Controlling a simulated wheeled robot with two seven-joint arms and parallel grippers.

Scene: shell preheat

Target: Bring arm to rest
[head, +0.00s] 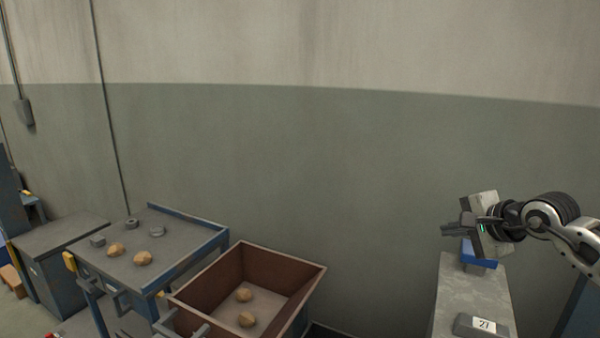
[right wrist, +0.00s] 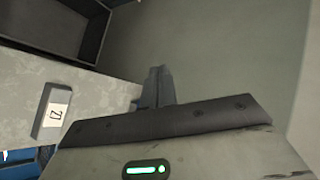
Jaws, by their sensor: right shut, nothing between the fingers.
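My right gripper (head: 452,229) is at the right of the head view, above the far end of a narrow grey ledge (head: 468,290). Its fingers point left and are shut with nothing between them. In the right wrist view the shut fingers of my right gripper (right wrist: 157,87) show in the middle, past the edge of the ledge. My left gripper does not show in either view.
A blue block (head: 479,256) lies on the ledge just under my right gripper. A plate marked 27 (head: 484,325) is nearer. A brown open bin (head: 297,282) with two tan lumps stands left. A grey-topped table (head: 180,254) holds lumps and grey pieces. A wall is behind.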

